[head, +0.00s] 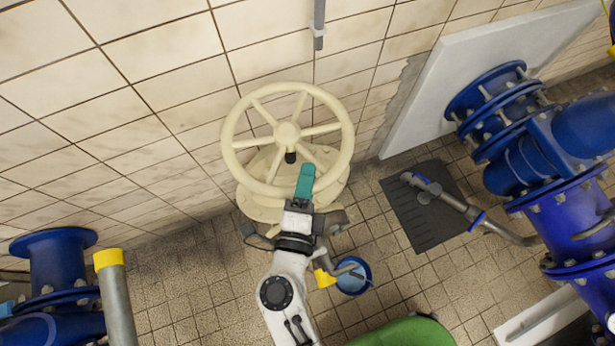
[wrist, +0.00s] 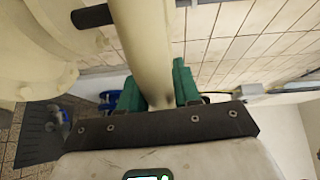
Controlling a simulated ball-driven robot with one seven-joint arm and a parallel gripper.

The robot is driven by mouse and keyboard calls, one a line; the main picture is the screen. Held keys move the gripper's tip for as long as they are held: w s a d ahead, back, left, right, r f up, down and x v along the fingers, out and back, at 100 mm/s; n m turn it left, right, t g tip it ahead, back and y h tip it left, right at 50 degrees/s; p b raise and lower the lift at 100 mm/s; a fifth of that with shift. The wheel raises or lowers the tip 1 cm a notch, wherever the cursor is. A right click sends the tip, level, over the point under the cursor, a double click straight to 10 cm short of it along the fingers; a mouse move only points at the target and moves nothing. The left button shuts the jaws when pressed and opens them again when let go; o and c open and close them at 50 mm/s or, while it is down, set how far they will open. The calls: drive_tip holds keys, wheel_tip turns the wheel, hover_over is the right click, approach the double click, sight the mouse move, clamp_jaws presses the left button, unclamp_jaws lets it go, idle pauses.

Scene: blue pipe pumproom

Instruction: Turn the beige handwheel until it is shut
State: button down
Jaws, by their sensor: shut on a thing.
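The beige handwheel (head: 287,132) stands in front of the tiled wall in the head view, a spoked ring on a beige round base (head: 262,205). My gripper (head: 305,180), with green fingers, is at the lower right part of the rim. In the wrist view the beige rim (wrist: 145,50) runs between the two green fingers (wrist: 158,92), one on each side, and the gripper is shut on it. A dark stub (wrist: 92,16) shows beside the rim in the wrist view. The exact contact is partly hidden by the gripper body.
Blue flanged pipes (head: 565,205) fill the right side, and another blue pipe (head: 58,265) stands at lower left beside a grey post with a yellow top (head: 108,258). A blue bucket (head: 353,277) and a dark mat (head: 412,222) lie on the tiled floor. A green object (head: 405,333) is at the bottom.

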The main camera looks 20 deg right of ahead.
drive_tip(key=c, duration=0.9)
unclamp_jaws()
drive_tip(key=shift+a, duration=0.1)
drive_tip(key=b+v, duration=0.3)
drive_tip(key=v, duration=0.7)
drive_tip(key=shift+s+a, duration=0.15)
drive_tip(key=shift+s, duration=0.15)
